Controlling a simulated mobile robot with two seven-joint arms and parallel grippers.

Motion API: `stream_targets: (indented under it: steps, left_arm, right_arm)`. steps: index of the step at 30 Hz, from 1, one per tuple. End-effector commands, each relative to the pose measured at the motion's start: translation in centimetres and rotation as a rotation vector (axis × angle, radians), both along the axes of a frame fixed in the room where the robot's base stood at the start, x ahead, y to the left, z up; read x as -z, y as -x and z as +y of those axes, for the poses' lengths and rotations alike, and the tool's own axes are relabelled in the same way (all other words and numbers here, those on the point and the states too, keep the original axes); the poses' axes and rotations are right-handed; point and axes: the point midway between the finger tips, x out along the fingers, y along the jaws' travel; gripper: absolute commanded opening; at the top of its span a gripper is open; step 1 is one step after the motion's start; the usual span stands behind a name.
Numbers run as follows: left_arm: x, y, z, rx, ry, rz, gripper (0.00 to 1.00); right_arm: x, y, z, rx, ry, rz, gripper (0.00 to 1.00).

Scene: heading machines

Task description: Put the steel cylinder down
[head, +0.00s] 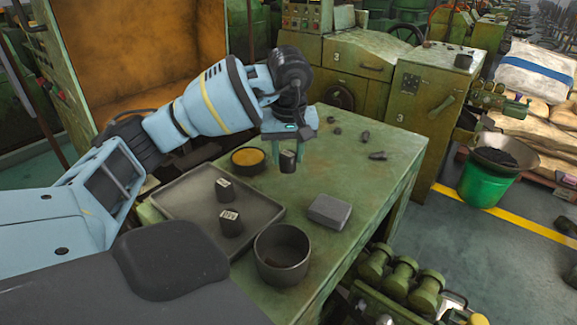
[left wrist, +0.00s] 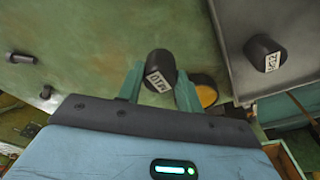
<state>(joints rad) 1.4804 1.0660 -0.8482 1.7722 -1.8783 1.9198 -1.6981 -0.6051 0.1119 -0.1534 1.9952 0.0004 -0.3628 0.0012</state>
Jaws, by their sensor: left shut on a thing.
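My left gripper (head: 289,155) points down over the green table and is shut on a dark steel cylinder (head: 287,163) with a white label. In the left wrist view the cylinder (left wrist: 160,67) sits between the two greenish fingers, its labelled side turned to the camera. I cannot tell whether its bottom touches the table. Two similar labelled cylinders, one farther back (head: 223,187) and one nearer (head: 231,222), stand upright in a grey tray (head: 180,207) at the left of the table. My right gripper is not in view.
A bowl with yellow contents (head: 248,160) stands close left of the held cylinder. A dark round pot (head: 283,262) and a grey block (head: 329,211) are nearer the front. Several small dark parts (head: 377,156) lie to the right. The green tabletop (head: 345,178) between is clear.

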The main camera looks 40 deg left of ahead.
Motion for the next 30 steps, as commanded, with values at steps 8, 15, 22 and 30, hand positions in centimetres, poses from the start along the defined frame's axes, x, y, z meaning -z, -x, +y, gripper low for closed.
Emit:
stream_targets:
  steps: [8, 15, 22, 30]
  left_arm:
    - [2.2, 0.1, 0.0, 0.001, 0.0, 0.004, 0.0]
    - [3.7, 0.0, 0.0, 0.0, -0.001, -0.002, 0.0]
    - [3.9, 0.0, 0.0, 0.0, -0.001, -0.001, 0.0]
    - [4.0, 0.0, 0.0, 0.001, -0.001, 0.001, 0.57]
  right_arm:
    - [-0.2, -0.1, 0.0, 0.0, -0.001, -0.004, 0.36]
    - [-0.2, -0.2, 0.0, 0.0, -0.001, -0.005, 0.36]
    - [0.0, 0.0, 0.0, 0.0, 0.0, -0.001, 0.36]
    - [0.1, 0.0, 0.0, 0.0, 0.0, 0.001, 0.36]
